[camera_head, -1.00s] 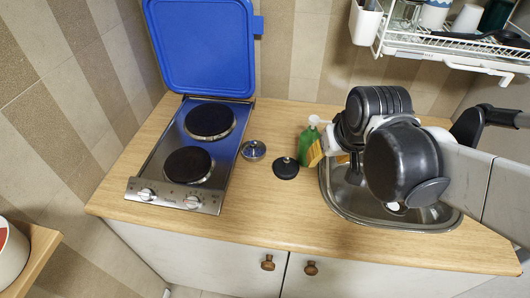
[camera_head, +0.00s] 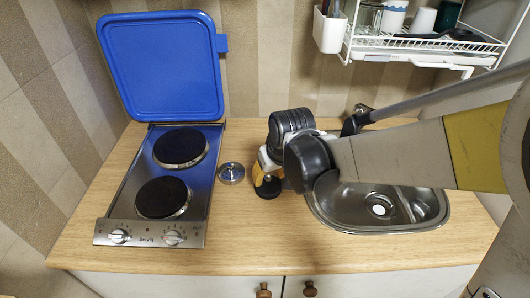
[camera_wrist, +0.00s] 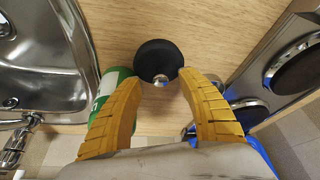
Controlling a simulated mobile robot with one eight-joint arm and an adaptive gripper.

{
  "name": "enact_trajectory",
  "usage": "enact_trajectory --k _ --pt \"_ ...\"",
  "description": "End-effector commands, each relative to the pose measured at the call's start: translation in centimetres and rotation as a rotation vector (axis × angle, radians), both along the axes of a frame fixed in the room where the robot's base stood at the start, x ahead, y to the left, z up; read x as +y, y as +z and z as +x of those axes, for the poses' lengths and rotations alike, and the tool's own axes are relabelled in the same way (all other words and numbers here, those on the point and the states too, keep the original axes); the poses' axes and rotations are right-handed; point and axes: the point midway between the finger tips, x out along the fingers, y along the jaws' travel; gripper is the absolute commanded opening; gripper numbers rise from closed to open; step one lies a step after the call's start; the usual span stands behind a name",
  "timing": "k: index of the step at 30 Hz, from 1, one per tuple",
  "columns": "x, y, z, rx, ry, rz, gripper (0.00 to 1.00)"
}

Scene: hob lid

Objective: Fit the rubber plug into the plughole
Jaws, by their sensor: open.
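The black round rubber plug (camera_wrist: 157,57) lies on the wooden worktop, with a small pale metal knob on it. In the wrist view it is just ahead of my gripper (camera_wrist: 158,78), whose two yellow fingers are spread open. The plug's knob shows between the fingertips, and I cannot tell how far above it they are. In the head view my gripper (camera_head: 268,183) is left of the sink, and a dark edge of the plug (camera_head: 267,194) shows under it. The plughole (camera_head: 379,209) shows as a bright round spot in the bottom of the steel sink (camera_head: 345,217).
A green bottle (camera_wrist: 104,84) stands close beside the left finger in the wrist view. A round metal piece (camera_head: 231,173) lies between my gripper and the hob (camera_head: 195,215). The blue lid (camera_head: 160,65) stands upright behind the hob. A white dish rack (camera_head: 420,48) hangs above the sink.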

Motion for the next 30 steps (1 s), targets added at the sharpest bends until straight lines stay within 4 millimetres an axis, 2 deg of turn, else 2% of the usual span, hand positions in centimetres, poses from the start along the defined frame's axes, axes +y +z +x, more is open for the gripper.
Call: enact_trajectory --k 1,3,11,15,16,26,30 --pt "0.1 -1.27 0.36 0.0 0.0 0.0 0.46" --pt "0.24 -2.0 0.69 0.0 0.0 0.0 0.46" --pt "0.3 -2.05 0.79 0.0 0.0 0.0 0.45" --pt "0.3 -2.04 0.79 0.0 0.0 0.0 0.02" --pt "0.3 -2.04 0.79 0.0 0.0 0.0 0.0" --pt "0.3 -2.01 0.79 0.0 0.0 0.0 0.0" --pt "0.3 -1.39 0.8 0.0 0.0 0.0 0.0"
